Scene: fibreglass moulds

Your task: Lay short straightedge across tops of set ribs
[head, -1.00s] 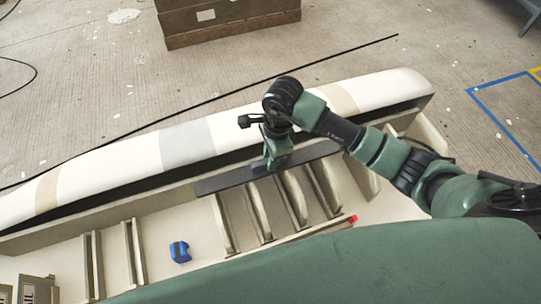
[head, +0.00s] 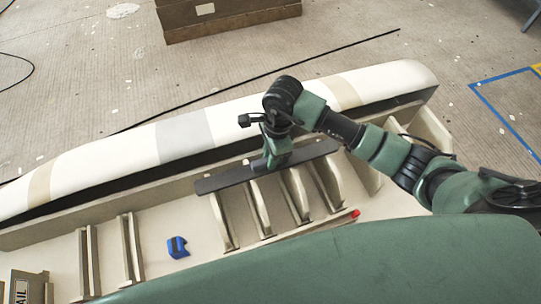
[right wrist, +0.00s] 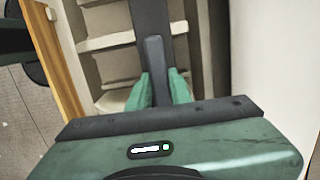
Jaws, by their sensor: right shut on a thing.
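My right gripper (head: 276,160) is shut on the dark grey straightedge (head: 225,178), gripping it near its middle. The straightedge lies crosswise over the upper ends of several pale curved ribs (head: 258,208) standing in the mould (head: 150,208). It looks level with or just over the rib tops; I cannot tell if it touches them. In the right wrist view the green fingers (right wrist: 160,92) close on the straightedge (right wrist: 151,22), with pale ribs (right wrist: 108,42) beneath it. My left gripper is not in view.
A blue block-like tool (head: 178,247) sits on the mould floor left of the ribs. Paired upright slats (head: 131,249) stand further left. A red-tipped pale strip (head: 354,214) lies along the ribs' near ends. A long white, banded mould part (head: 110,150) runs behind.

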